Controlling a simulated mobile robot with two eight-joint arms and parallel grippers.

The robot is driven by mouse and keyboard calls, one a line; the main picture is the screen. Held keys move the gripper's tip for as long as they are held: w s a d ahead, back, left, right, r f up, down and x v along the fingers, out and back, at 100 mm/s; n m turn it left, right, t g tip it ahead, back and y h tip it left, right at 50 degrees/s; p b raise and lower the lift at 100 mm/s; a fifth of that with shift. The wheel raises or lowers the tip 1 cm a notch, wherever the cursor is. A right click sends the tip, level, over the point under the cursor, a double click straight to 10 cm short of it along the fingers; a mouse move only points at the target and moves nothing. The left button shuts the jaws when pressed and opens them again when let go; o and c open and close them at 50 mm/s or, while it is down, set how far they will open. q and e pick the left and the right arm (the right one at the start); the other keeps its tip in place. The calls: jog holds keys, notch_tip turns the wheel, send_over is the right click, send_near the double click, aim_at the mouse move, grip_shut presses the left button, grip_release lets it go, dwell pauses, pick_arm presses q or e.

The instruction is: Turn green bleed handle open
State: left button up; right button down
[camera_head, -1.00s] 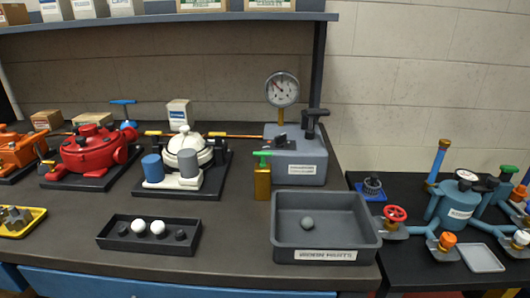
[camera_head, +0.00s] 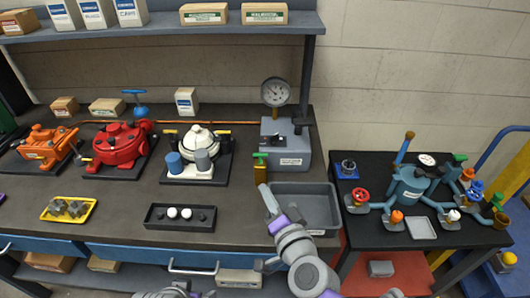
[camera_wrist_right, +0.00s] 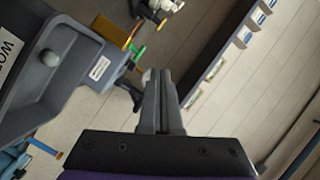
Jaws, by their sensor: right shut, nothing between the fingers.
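The green bleed handle (camera_head: 260,155) sits on top of a brass block (camera_head: 260,172), just left of the grey pump box (camera_head: 286,148) with its gauge. It also shows in the right wrist view (camera_wrist_right: 138,53), to the left of the fingertips. My right gripper (camera_head: 264,189) reaches up from the bottom, its fingers shut and empty. In the head view its tips are just below the brass block, beside the left edge of the grey bin (camera_head: 328,190). In the right wrist view the fingers (camera_wrist_right: 158,75) appear apart from the handle. My left gripper's fingers are not visible.
The grey bin lies right of my right gripper. A black tray (camera_head: 150,218) with white balls stands to the left. The white-topped motor (camera_head: 199,140) is left of the brass block. A blue valve assembly (camera_head: 408,187) stands on the right table. Bare bench lies between tray and bin.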

jog(key=w+a+r+m+t+h, duration=0.1)
jog(key=m, duration=0.3)
jog(key=m+h, duration=0.5)
jog(key=m, duration=0.2)
send_near(260, 158)
jog(key=w, duration=0.3)
jog(key=w+d+p, duration=0.1)
jog(key=w, duration=0.3)
jog(key=shift+d+f, duration=0.1)
jog(key=shift+d, duration=0.15)
